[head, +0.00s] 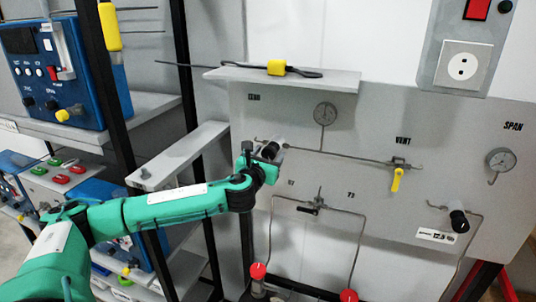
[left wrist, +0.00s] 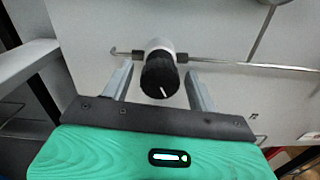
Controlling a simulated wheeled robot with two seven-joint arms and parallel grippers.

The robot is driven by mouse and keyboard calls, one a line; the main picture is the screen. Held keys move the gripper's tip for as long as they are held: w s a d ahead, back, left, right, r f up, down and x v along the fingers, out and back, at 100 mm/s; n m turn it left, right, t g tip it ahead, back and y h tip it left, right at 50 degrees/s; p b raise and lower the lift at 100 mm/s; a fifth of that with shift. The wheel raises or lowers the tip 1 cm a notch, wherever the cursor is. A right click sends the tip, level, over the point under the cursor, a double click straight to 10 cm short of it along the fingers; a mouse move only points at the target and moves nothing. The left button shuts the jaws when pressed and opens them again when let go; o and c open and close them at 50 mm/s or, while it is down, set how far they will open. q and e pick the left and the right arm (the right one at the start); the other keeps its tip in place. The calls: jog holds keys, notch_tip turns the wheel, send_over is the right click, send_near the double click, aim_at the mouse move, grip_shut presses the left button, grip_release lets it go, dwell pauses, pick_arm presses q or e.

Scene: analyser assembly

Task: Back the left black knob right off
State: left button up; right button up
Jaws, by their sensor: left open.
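The left black knob (left wrist: 160,76) has a white pointer line and sits on a pale round valve body on a thin pipe in the left wrist view. In the head view the knob (head: 270,150) is on the grey panel below the ZERO label, partly covered by my gripper. My left gripper (head: 262,160) is at the knob. In the left wrist view its open fingers (left wrist: 160,70) stand on either side of the knob, with a visible gap on each side. My right gripper is not in view.
A second black knob (head: 459,221) is at the panel's lower right. A yellow VENT handle (head: 397,179) and a gauge (head: 325,113) are on the panel. A shelf (head: 325,80) with a yellow-and-black tool juts out above. A dark rack post (head: 185,65) stands left.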

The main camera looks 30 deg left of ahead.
pick_arm(q)
jog(key=shift+c, duration=0.2)
jog(key=c, duration=0.9)
jog(key=shift+c, duration=0.2)
jog(key=shift+f+n, duration=0.1)
jog(key=shift+n, duration=0.2)
